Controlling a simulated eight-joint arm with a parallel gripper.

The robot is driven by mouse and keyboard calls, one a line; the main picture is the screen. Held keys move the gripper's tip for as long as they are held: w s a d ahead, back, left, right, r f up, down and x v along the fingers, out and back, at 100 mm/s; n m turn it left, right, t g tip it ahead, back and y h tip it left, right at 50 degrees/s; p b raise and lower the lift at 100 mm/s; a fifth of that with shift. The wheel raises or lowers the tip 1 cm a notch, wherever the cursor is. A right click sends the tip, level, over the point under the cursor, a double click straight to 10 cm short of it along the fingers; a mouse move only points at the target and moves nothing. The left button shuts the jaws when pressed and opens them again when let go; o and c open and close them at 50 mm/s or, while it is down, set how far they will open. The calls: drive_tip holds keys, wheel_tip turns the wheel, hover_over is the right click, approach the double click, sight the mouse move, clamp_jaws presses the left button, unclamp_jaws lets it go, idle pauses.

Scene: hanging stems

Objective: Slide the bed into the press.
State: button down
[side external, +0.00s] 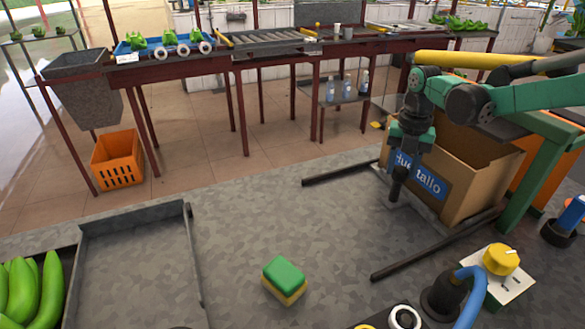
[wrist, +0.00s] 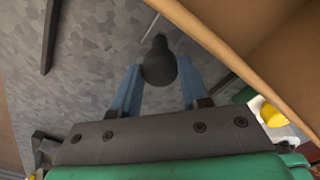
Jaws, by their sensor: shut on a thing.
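My gripper (side external: 397,186) points down at the front left corner of a cardboard box (side external: 475,170). In the wrist view its blue fingers (wrist: 158,95) are shut on a dark round-headed knob (wrist: 158,62). The box, with a blue label, stands on a thin grey plate that looks like the bed (side external: 424,208); its edge shows below the box. The box covers most of the plate. How the knob joins the plate is hidden by the gripper. A green frame (side external: 524,185) stands behind the box at the right; I cannot tell whether it is the press.
Dark rails (side external: 350,167) and (side external: 435,245) lie on the grey table, left of and in front of the box. A green and yellow sponge (side external: 284,280) lies mid-table. A yellow-knobbed control box (side external: 500,262) and blue hose (side external: 470,295) are at front right. A grey tray (side external: 135,260) is at left.

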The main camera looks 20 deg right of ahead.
drive_tip(key=shift+c, duration=2.1)
unclamp_jaws()
drive_tip(key=shift+r, duration=0.1)
drive_tip(key=shift+r, duration=2.75)
